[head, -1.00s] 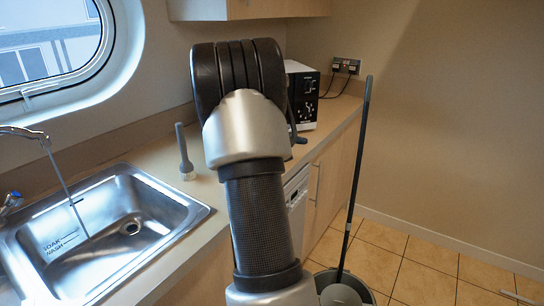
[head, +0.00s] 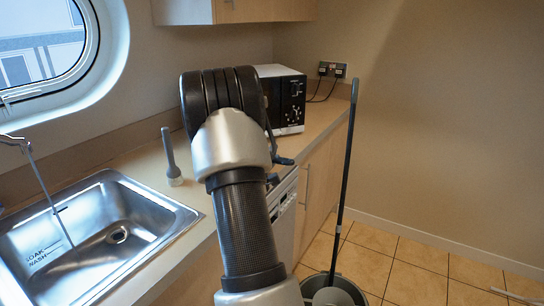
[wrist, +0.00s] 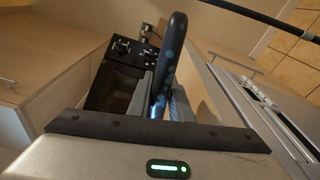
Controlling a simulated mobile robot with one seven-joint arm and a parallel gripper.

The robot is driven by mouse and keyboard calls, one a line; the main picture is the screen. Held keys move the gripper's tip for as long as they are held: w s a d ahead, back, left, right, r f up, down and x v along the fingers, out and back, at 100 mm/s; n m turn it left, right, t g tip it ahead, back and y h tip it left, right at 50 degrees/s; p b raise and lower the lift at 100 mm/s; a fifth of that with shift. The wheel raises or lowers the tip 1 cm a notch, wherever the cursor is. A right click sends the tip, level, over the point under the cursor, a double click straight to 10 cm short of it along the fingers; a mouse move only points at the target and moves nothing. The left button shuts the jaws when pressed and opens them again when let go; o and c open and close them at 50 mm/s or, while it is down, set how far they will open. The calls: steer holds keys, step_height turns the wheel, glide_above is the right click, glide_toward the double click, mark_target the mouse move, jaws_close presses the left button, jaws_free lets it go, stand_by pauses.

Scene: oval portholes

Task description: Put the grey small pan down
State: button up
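In the wrist view a long dark handle (wrist: 174,55), which I take to be the grey small pan's, stands up between the two fingers of my gripper (wrist: 163,103). The fingers look closed on it. The pan's body cannot be made out in either view. In the head view my own arm hides most of my gripper; only a small dark piece shows at the arm's right side, over the counter edge, and I cannot tell whether it is gripper or handle.
A black-and-white microwave (head: 291,105) stands at the counter's far end. A steel sink (head: 100,235) is at left, with a grey upright tool (head: 170,158) behind it on the counter (head: 145,170). A mop (head: 345,175) in a bucket (head: 350,285) stands on the floor at right.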

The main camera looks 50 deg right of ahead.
steer(key=o, duration=0.3)
steer(key=shift+r, duration=0.15)
